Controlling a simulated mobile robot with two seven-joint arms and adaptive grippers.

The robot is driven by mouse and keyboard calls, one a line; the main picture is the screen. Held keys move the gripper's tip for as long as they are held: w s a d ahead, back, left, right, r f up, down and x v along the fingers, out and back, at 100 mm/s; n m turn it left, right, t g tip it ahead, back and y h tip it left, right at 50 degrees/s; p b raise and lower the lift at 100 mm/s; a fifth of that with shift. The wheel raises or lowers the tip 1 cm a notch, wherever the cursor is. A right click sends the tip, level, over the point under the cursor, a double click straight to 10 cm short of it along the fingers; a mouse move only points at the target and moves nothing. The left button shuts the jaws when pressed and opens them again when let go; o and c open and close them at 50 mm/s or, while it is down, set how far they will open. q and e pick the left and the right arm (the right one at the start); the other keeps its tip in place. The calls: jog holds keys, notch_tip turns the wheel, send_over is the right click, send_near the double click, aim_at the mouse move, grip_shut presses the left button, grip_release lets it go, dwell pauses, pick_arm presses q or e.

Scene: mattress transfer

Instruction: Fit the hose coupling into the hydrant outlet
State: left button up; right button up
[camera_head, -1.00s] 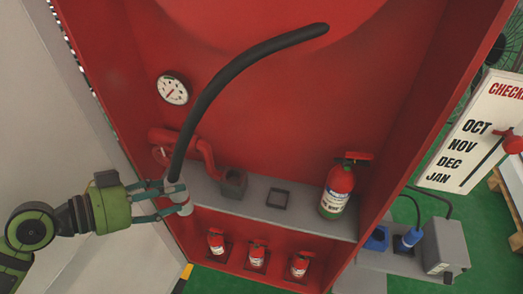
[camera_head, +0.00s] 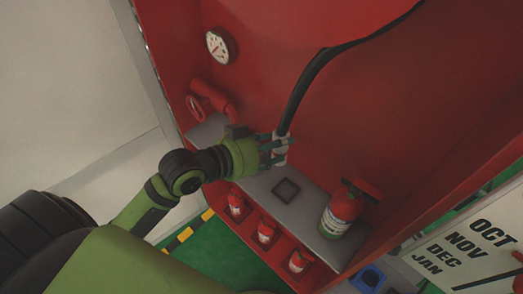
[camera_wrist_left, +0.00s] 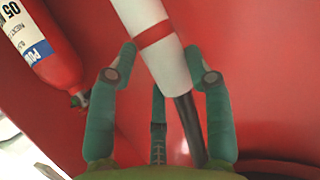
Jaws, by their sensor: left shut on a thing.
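My left gripper (camera_head: 277,150) is shut on the hose coupling, inside the red cabinet above the grey shelf. In the left wrist view the coupling (camera_wrist_left: 160,40) is a white cylinder with a red band, tilted between the fingers (camera_wrist_left: 160,75). The black hose (camera_head: 305,85) rises from the coupling and bends up to the right. The red hydrant pipe (camera_head: 228,108) with a round valve wheel (camera_head: 199,107) is left of the gripper. The hand and wrist hide part of the shelf below the pipe, so I cannot see the outlet clearly. My right gripper is out of view.
A fire extinguisher (camera_head: 341,210) stands on the shelf at the right; it also shows in the left wrist view (camera_wrist_left: 42,45). A dark square holder (camera_head: 286,189) lies between. Small extinguishers (camera_head: 266,233) stand below. A gauge (camera_head: 217,46) is on the back wall.

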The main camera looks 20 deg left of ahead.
pick_arm(q)
jog(key=w+a+f, duration=0.1)
jog(key=a+f, duration=0.1)
jog(key=a, duration=0.1)
jog(key=w+a+f, duration=0.2)
jog(key=a, duration=0.1)
jog(key=w+a+f, duration=0.1)
jog(key=a+f, duration=0.1)
jog(key=a, duration=0.1)
jog(key=shift+w+a+f, duration=0.1)
jog(key=shift+w+a, duration=0.15)
jog(key=shift+a, duration=0.1)
jog(key=shift+w+a+f, duration=0.15)
jog(key=shift+a, duration=0.05)
jog(key=shift+f, duration=0.1)
notch_tip(320, 180, down, 3)
jog(key=shift+a+f, duration=0.1)
jog(key=shift+f, duration=0.3)
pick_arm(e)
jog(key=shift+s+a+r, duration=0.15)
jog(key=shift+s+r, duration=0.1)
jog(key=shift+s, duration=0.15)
